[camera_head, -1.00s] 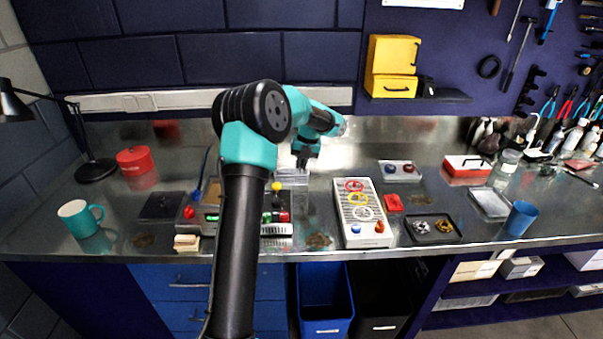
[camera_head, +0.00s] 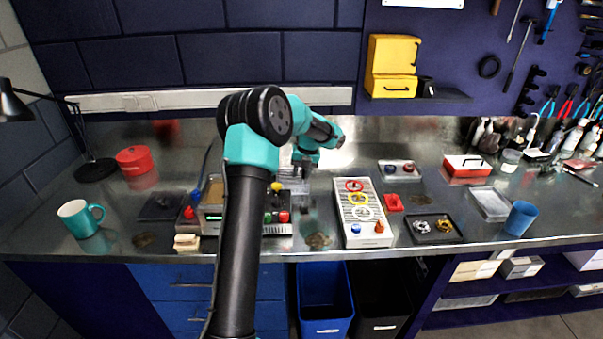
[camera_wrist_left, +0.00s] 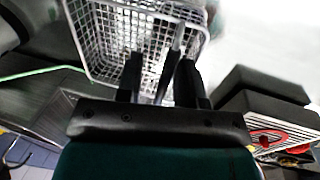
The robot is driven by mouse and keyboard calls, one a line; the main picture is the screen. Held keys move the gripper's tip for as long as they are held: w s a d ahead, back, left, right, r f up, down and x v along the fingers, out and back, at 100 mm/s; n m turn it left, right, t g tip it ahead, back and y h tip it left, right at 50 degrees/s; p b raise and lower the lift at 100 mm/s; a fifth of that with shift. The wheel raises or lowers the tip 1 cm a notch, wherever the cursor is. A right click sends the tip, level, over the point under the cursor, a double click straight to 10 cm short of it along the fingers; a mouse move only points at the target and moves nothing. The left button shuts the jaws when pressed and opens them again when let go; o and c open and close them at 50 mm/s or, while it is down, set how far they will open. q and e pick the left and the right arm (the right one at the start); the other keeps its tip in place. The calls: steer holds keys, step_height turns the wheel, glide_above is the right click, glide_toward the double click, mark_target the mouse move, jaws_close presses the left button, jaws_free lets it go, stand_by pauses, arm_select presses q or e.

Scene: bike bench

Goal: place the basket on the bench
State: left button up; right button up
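The basket (camera_wrist_left: 125,40) is a pale wire-mesh basket. In the left wrist view it fills the upper middle, right at the fingers. In the head view the basket (camera_head: 292,186) shows small and pale just below the gripper, partly hidden by my arm. My left gripper (camera_head: 304,168) points down over the middle of the bench (camera_head: 330,215). In the left wrist view the two black fingers of my left gripper (camera_wrist_left: 162,78) stand on either side of a thin grey part of the basket, shut on it. I cannot tell whether the basket touches the bench. My right gripper is not in view.
Right of the basket lies a grey panel (camera_head: 348,213) with coloured rings and knobs. To the left is a box with coloured buttons (camera_head: 283,217), partly behind my arm. A small tray with knobs (camera_head: 400,171) is farther right.

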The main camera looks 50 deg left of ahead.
arm_select(q)
steer(key=v, duration=1.2)
steer(key=shift+r, duration=0.1)
stand_by(0.4)
